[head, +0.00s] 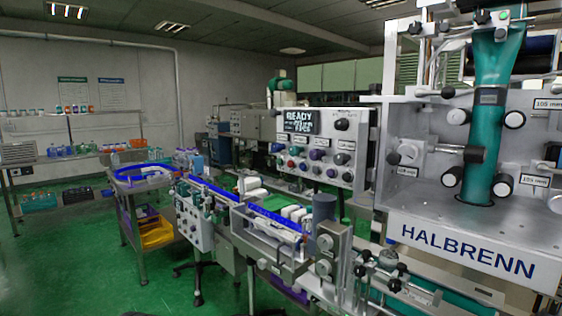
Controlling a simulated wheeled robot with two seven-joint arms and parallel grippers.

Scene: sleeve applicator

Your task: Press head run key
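A grey control panel (352,143) stands upright at the centre right. Its dark screen (300,121) reads "READY" on the top line; the smaller lines are hard to read. Several round buttons and knobs in black, purple, red and pale colours sit below the screen, with small white labels beside some. The labels are too small to read, so I cannot tell which one is the head run key. A large black knob (342,124) sits to the right of the screen. Neither of my grippers shows in the head view.
The machine marked "HALBRENN" (465,249), with a teal sleeve column (484,130), fills the right side. A conveyor with blue rails (226,196) runs in front of the panel. A round blue-rimmed table (140,177) stands left. Green floor (75,262) is open at the lower left.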

